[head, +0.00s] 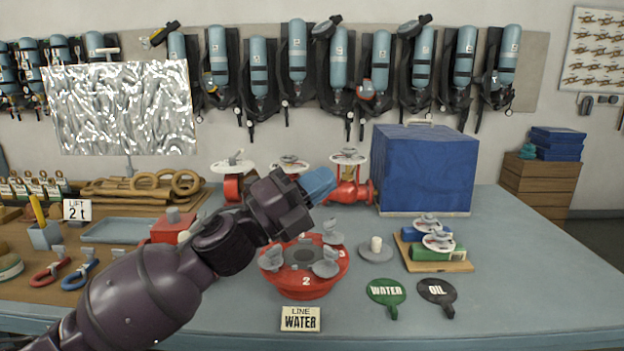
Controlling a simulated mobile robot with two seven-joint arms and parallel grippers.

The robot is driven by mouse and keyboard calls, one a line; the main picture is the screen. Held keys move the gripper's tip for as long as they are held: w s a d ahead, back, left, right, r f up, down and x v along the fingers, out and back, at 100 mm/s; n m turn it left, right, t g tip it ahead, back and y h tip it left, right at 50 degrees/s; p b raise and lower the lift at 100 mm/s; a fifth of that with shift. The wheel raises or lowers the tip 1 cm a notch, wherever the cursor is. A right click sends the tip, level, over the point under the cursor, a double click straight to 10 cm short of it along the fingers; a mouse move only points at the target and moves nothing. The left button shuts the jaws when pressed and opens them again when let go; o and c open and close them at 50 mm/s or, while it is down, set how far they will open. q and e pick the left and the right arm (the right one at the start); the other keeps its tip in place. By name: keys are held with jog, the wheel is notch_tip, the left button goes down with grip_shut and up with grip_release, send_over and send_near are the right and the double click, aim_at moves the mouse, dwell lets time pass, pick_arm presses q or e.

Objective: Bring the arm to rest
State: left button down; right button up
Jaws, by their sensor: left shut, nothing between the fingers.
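My left arm comes in from the lower left, dark purple. Its gripper (290,203) is shut with nothing held, above the table behind the red round base (305,290) marked 2 in the picture. My right gripper is not in view.
On the table (540,290) stand valves with handwheels (348,157), a blue covered box (425,170), a green and blue valve set (436,252), WATER (386,290) and OIL (436,291) tags and a LINE WATER sign (300,319). The right front is clear.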

pick_arm(q)
jog(key=a+f+n+t+y, duration=0.4)
jog(key=a+f+n+y, duration=0.45)
jog(key=f+n, duration=0.55)
jog(key=a+f+n+t+y, duration=0.4)
jog(key=a+f+n+y, duration=0.3)
jog(key=a+f+n, duration=0.5)
jog(key=s+a+f+n+g+y, duration=0.2)
jog(key=s+a+f+n+g, duration=0.1)
jog(key=s+f, duration=0.9)
jog(key=s+a+f+n+g+y, duration=0.3)
jog(key=s+a+f+n, duration=0.1)
jog(key=s+f, duration=0.9)
jog(key=shift+s+a+f+y, duration=0.2)
jog(key=shift+a+f+y, duration=0.15)
jog(key=shift+a, duration=0.35)
